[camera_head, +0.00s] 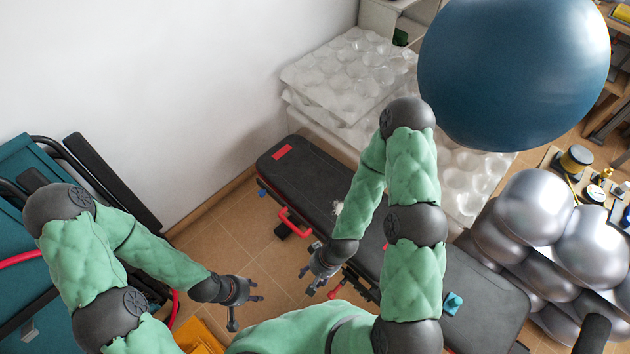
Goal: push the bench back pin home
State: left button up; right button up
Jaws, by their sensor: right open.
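The black padded bench (305,185) runs diagonally from upper left to lower right, with a red patch at its far end. A red U-shaped handle (293,222) sticks out from its left side. A small red part (337,290) shows under the bench edge beside my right gripper; I cannot tell whether it is the back pin. My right gripper (308,281) is open and empty at the bench's left side, apart from the red handle. My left gripper (247,311) is open and empty over the tiled floor, left of the bench. My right arm hides part of the bench.
A large blue ball (514,70) is at upper right, above white bubbled sheets (350,75). Silver balls (535,207) are stacked at right. A small teal object (453,303) lies on the bench. Teal and black equipment (20,170) stands at left. Tiled floor (215,245) is clear between.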

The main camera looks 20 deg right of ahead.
aim_at(332, 294)
jog(key=k+z, duration=0.15)
jog(key=z, duration=0.15)
jog(key=k+z, duration=0.25)
jog(key=k+l, duration=0.9)
jog(key=l, duration=0.25)
jog(key=k+l, duration=0.6)
jog(key=k, duration=0.55)
jog(key=k+l, duration=0.15)
jog(key=k, duration=0.5)
jog(key=i+j+u, duration=0.15)
jog(key=i+u, duration=0.35)
jog(key=i, duration=0.35)
